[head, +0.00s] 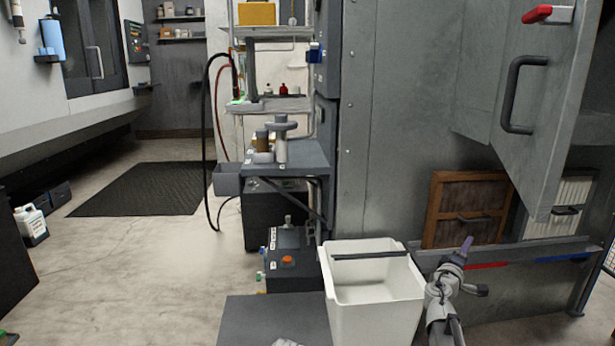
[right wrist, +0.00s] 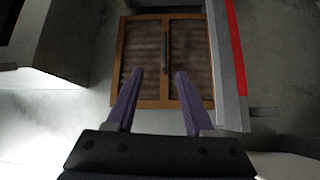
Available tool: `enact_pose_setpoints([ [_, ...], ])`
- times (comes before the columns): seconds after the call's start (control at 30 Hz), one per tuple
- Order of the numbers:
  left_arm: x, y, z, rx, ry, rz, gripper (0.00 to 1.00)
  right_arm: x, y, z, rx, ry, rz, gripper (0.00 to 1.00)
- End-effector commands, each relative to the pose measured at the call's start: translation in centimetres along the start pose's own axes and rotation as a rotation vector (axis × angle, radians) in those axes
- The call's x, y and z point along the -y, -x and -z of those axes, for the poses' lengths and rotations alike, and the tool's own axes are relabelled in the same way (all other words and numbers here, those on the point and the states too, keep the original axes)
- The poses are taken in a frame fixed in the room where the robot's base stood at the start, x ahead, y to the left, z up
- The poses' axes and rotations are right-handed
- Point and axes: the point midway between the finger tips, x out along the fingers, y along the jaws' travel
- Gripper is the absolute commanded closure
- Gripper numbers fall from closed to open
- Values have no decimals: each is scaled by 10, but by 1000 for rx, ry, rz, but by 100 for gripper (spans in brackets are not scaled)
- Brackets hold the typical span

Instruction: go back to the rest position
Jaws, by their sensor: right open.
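My right gripper (head: 466,246) shows at the lower right of the head view, beside the white bin and in front of the grey ledge. In the right wrist view its two purple fingers (right wrist: 159,73) stand apart with nothing between them. Beyond the fingertips is a brown wood-framed filter panel (right wrist: 165,60) with a dark handle; it also shows in the head view (head: 466,208), leaning against the booth.
The white bin (head: 375,310) stands close left of my right gripper. A ledge (head: 500,254) with red and blue strips runs below the filters. A white pleated filter (head: 570,195) and the booth door (head: 540,110) are at right. Open floor (head: 130,265) lies at left.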

Motion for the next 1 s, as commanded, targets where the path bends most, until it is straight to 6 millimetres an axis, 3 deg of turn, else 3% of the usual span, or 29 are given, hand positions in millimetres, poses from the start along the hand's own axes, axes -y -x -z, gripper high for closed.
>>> enact_pose_setpoints([
  [0.37, 0, 0, 0, 0, 0, 0, 53, 13, 19, -13, 87, -113, 58, 47],
  [0.67, 0, 0, 0, 0, 0, 0, 53, 47, 56, -31, 231, -280, 193, 47],
  [0.77, 0, 0, 0, 0, 0, 0, 53, 68, 78, -38, 303, -352, 277, 47],
  [0.87, 0, 0, 0, 0, 0, 0, 53, 97, 112, -42, 393, -435, 406, 47],
  [1.0, 0, 0, 0, 0, 0, 0, 53, 149, 186, -39, 537, -545, 676, 47],
])
